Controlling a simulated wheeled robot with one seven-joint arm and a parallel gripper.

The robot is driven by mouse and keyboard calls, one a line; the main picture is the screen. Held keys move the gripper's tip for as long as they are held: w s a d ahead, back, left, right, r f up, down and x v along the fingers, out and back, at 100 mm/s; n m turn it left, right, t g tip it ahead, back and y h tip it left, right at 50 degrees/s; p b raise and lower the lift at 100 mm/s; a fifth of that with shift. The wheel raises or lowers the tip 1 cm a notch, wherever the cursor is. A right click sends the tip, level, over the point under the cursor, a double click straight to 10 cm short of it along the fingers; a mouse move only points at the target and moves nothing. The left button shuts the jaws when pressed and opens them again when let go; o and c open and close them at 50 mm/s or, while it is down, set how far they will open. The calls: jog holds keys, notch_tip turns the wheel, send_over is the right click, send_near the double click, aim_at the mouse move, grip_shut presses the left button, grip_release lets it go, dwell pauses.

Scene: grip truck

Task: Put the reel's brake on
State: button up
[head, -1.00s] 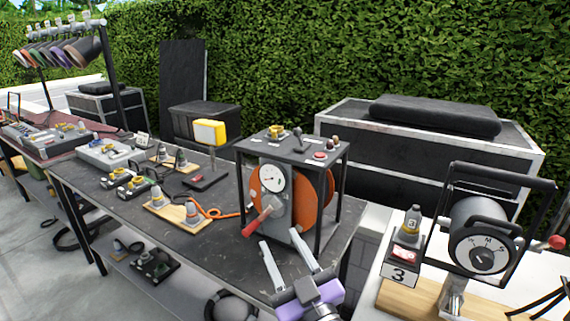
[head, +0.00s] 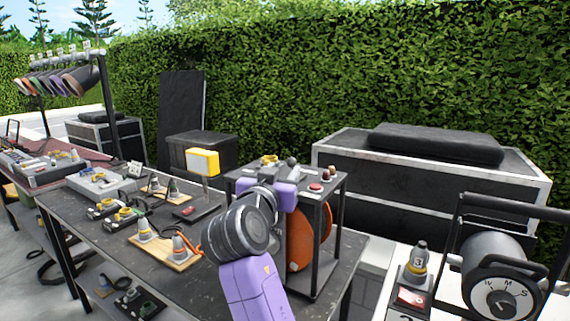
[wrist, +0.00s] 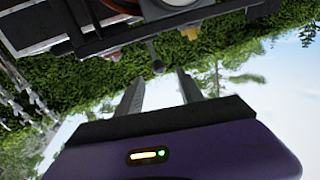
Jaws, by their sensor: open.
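The reel, an orange drum (head: 300,245), sits inside a black frame (head: 336,215) on the dark table. Its flat top (head: 325,176) carries small knobs and a red button. A grey ball-topped lever (head: 292,160) stands up from that top. My arm crosses in front and hides the reel's gauge and red-handled lever in the head view. In the wrist view, upside down, my gripper (wrist: 160,74) is open and empty. A short lever with a dark knob (wrist: 157,66) shows between the fingertips; I cannot tell how far beyond them it is.
Left of the reel, cones stand on wooden boards (head: 160,252) and an orange cable runs near my arm. A yellow-and-white lamp box (head: 203,162) stands behind.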

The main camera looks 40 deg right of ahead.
aim_at(290, 164)
jog(key=p+x, duration=0.1)
jog(key=x, duration=0.6)
jog(key=shift+w+d+f+p, duration=0.15)
jog(key=shift+d+f+p, duration=0.1)
jog(key=shift+d+p, duration=0.1)
grip_shut()
dwell(1.2)
